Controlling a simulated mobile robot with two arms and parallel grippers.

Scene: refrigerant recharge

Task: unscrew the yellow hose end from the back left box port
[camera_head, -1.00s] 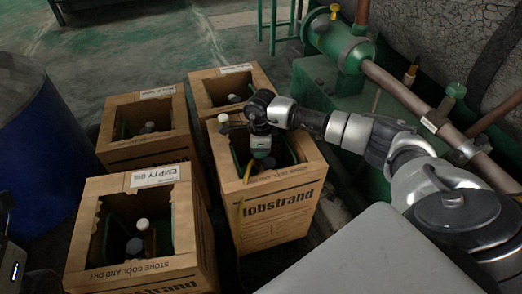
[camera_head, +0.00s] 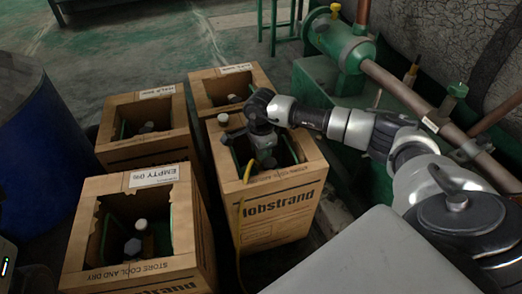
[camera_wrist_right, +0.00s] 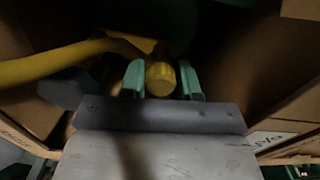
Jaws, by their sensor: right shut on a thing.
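My right gripper (camera_head: 266,158) reaches down into the open top of the front right cardboard box (camera_head: 285,205). In the right wrist view its two green fingers (camera_wrist_right: 161,72) sit on either side of a round, ridged yellow hose end (camera_wrist_right: 160,82) and are shut on it. The yellow hose (camera_wrist_right: 45,66) runs off to the left there; in the head view the hose (camera_head: 241,205) hangs over the box's front wall. The port under the hose end is hidden. The back left box (camera_head: 150,152) holds dark-topped bottles, with no gripper or yellow hose seen at it. My left gripper is not in view.
Another box (camera_head: 228,75) stands at the back right, and a box labelled EMPTY (camera_head: 140,275) at the front left. A blue drum (camera_head: 40,140) is at far left. Green machinery with pipes (camera_head: 345,48) lies right of the boxes. Open floor shows at the back.

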